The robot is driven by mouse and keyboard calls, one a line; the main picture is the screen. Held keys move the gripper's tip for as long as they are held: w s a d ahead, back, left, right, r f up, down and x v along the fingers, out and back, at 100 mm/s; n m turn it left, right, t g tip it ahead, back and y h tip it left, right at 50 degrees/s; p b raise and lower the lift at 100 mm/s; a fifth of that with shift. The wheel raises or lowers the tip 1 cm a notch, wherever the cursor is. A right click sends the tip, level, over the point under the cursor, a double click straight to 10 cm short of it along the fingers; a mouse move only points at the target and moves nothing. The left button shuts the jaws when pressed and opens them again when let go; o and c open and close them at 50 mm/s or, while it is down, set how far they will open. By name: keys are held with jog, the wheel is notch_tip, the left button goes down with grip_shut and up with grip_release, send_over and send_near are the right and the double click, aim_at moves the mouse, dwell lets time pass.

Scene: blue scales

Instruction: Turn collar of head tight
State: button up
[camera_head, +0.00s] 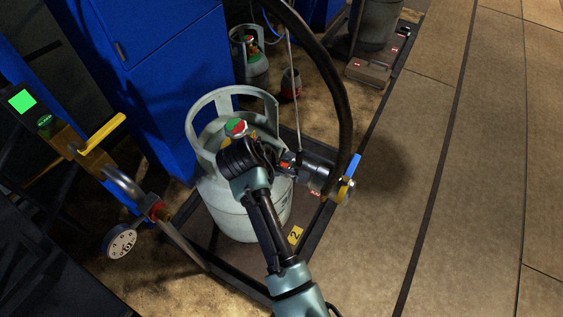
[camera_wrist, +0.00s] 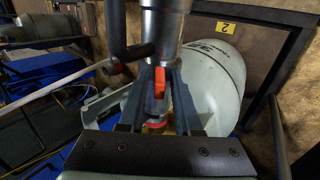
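A pale grey gas cylinder (camera_head: 262,205) stands upright inside a handle guard, with a red-and-green valve cap (camera_head: 236,127) at its top. The grey filling head (camera_head: 316,172) lies sideways at the valve's right, with a blue lever (camera_head: 352,165) at its outer end. In the wrist view the head (camera_wrist: 165,28) runs between the fingers of my gripper (camera_wrist: 160,78), with a red part (camera_wrist: 160,82) between them. The fingers stand apart on either side of it; whether they press on it is unclear. The collar and its seat on the valve are mostly hidden.
A thick black hose (camera_head: 341,95) arches down to the head. A low dark-framed scale platform (camera_head: 296,235) with a yellow number 2 tag bears the cylinder. A blue cabinet (camera_head: 175,75) stands behind, and a dial gauge (camera_head: 120,242) is at left. The right floor is clear.

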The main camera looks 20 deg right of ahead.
grip_shut()
dwell(1.2)
